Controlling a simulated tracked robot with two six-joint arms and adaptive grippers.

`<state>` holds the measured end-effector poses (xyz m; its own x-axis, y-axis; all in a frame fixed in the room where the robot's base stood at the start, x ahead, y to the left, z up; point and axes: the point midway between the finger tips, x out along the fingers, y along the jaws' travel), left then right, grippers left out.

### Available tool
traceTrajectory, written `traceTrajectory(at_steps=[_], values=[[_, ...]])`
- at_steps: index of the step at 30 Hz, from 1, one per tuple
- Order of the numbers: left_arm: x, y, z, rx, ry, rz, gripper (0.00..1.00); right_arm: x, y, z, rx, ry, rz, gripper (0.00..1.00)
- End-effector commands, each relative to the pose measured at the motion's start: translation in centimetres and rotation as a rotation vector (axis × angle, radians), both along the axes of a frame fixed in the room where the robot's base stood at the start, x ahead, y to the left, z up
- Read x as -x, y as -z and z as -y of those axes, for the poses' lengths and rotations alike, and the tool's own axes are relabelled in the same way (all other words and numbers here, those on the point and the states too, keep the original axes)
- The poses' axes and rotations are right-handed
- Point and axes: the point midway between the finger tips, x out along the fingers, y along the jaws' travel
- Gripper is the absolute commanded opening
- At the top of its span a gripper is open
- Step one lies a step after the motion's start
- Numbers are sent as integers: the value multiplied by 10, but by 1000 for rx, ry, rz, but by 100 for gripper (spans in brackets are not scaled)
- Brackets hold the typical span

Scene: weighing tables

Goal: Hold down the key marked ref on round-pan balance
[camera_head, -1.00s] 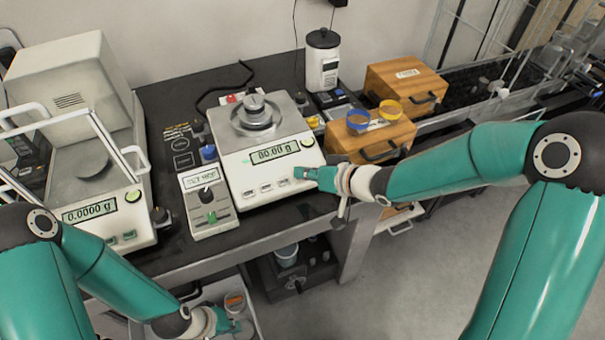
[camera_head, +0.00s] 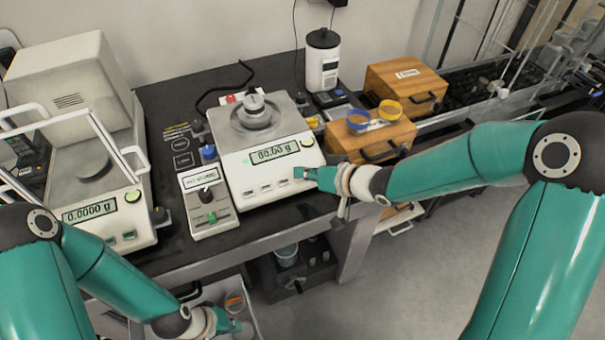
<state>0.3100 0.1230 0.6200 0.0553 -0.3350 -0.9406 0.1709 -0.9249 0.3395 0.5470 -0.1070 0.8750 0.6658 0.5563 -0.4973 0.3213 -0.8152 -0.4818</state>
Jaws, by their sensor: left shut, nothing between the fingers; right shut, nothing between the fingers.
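The round-pan balance (camera_head: 256,160) stands on the dark table with a metal weight (camera_head: 254,104) on its round pan. Its display (camera_head: 274,152) is lit and seems to read 80.00 g or 00.00 g. A row of small keys (camera_head: 267,188) runs along its front; their marks are too small to read. My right gripper (camera_head: 299,173) is shut and empty, its tip at the rightmost key of that row. It covers that key, so I cannot tell whether the key is pressed. My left gripper (camera_head: 238,327) is shut and empty, low in front of the table, over a drawer or tray.
A draft-shield balance (camera_head: 92,205) reading 0.0000 g stands at the left. A control box (camera_head: 208,200) with knobs sits beside the round-pan balance. Wooden boxes (camera_head: 372,145) with blue and yellow rings stand at the right, near my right forearm.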

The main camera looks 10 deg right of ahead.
Motion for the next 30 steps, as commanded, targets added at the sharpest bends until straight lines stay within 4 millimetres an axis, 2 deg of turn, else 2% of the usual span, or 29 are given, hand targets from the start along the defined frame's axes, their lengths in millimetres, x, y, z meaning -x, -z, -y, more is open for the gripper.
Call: traceTrajectory(at_steps=[23, 30], values=[[0, 0, 0, 0, 0, 0, 0, 0, 0, 0, 0, 0, -1, 0], [0, -10, 0, 0, 0, 0, 0, 2, -9, 1, 1, 0, -1, 0]])
